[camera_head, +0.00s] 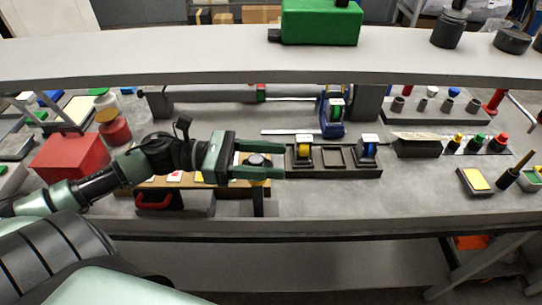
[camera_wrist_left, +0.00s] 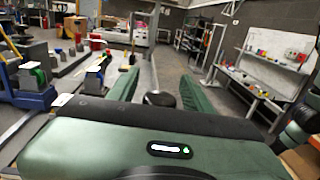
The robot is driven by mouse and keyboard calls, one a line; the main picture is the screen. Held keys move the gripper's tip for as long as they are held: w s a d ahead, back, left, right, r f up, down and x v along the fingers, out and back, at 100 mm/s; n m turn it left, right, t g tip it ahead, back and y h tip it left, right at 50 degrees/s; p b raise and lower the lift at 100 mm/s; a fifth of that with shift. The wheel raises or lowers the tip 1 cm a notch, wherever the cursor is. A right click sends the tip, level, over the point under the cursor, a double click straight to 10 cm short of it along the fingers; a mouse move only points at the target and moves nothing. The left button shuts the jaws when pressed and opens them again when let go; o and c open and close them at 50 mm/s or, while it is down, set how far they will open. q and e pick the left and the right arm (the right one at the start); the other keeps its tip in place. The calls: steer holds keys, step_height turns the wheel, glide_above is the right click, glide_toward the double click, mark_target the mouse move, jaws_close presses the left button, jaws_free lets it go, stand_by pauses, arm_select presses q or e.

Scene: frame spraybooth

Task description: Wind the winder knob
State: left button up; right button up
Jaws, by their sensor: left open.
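A round black knob (camera_head: 257,160), which looks like the winder knob, sits above the front of the bench. My left gripper (camera_head: 281,159) reaches in from the left, with one finger on the far side of the knob and one on the near side. The fingers are open, and the knob stands between them. In the left wrist view the knob (camera_wrist_left: 160,98) shows between the two green fingers of the gripper (camera_wrist_left: 158,80), with gaps at its sides. What carries the knob is mostly hidden by the gripper. My right gripper is not in view.
Right of the fingertips stands a dark tray (camera_head: 335,171) with yellow and blue spools. A blue stand (camera_head: 333,126) is behind it. A red box (camera_head: 70,157) lies at left. A grey shelf (camera_head: 200,57) crosses above the bench.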

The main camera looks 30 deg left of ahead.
arm_select(q)
jaws_close()
steer(key=shift+w+a+r+n+t+y+p, duration=0.1)
steer(key=shift+w+n+t+y+p, duration=0.1)
steer(key=shift+n+t+y+p, duration=0.85)
steer(key=shift+w+a+r+n+t+y+p, duration=0.15)
steer(key=shift+n+t+y+p, duration=0.5)
steer(key=shift+t, duration=0.7)
steer(key=n+t+y+p, duration=0.1)
steer(key=n+t+y, duration=0.1)
steer(key=y, duration=0.1)
steer(key=n+t+y+p, duration=0.1)
steer(key=n, duration=0.1)
steer(key=shift+w+a+p, duration=0.3)
steer(key=shift+a, duration=0.05)
steer(key=shift+w+a+f+n+t+y+p, duration=0.15)
steer(key=shift+n+t+y+p, duration=0.45)
steer(key=shift+y, duration=0.6)
steer(key=shift+f+y, duration=0.1)
steer(key=shift+y, duration=0.2)
jaws_free()
